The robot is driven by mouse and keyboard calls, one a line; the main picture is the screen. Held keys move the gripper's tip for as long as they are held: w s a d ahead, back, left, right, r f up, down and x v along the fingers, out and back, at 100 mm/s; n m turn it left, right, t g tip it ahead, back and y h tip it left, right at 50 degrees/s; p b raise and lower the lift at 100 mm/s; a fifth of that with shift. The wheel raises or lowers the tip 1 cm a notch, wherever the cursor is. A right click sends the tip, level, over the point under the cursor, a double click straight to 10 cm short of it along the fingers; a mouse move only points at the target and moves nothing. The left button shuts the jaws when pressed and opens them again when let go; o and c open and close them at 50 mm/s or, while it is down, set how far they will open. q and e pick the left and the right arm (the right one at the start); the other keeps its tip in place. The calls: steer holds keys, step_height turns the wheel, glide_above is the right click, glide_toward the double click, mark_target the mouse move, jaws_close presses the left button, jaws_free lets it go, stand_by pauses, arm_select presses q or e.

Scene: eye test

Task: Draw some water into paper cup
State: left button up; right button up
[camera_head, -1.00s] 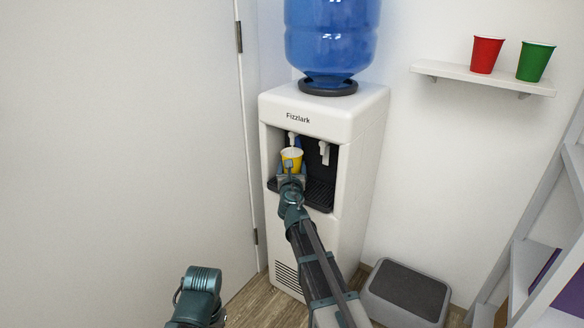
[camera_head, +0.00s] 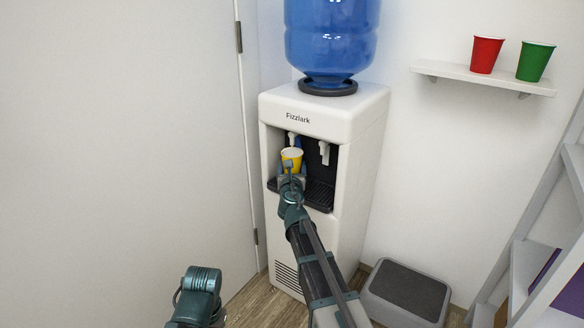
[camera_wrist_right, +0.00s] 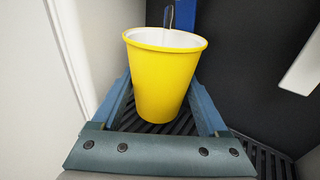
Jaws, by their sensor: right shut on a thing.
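A yellow paper cup (camera_head: 291,158) with a white inside is upright in the bay of the white water dispenser (camera_head: 348,125), under its left tap (camera_head: 292,138). My right gripper (camera_head: 291,168) is shut on the cup. In the right wrist view the blue fingers of the gripper (camera_wrist_right: 160,90) flank the cup (camera_wrist_right: 163,80), above the dark slatted drip tray (camera_wrist_right: 262,157). A thin, pale vertical streak shows over the cup's mouth; I cannot tell whether it is water. The cup's water level is hidden. My left arm shows at the bottom, but its gripper is not visible.
A blue water bottle (camera_head: 332,40) sits on the dispenser. A second tap (camera_head: 324,152) is to the right. A red cup (camera_head: 487,54) and a green cup (camera_head: 535,61) stand on a wall shelf (camera_head: 480,77). A grey step stool (camera_head: 407,290) is on the floor.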

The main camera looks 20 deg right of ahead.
steer(key=shift+s+a, duration=0.85)
steer(key=shift+a, duration=0.2)
steer(key=shift+s+a, duration=0.7)
steer(key=shift+a, duration=0.2)
steer(key=s+a, duration=0.6)
steer(key=a, duration=0.2)
stand_by(0.3)
stand_by(0.9)
step_height(320, 180, up, 44)
steer(key=p, duration=4.3)
steer(key=shift+f, duration=0.25)
steer(key=shift+d, duration=0.1)
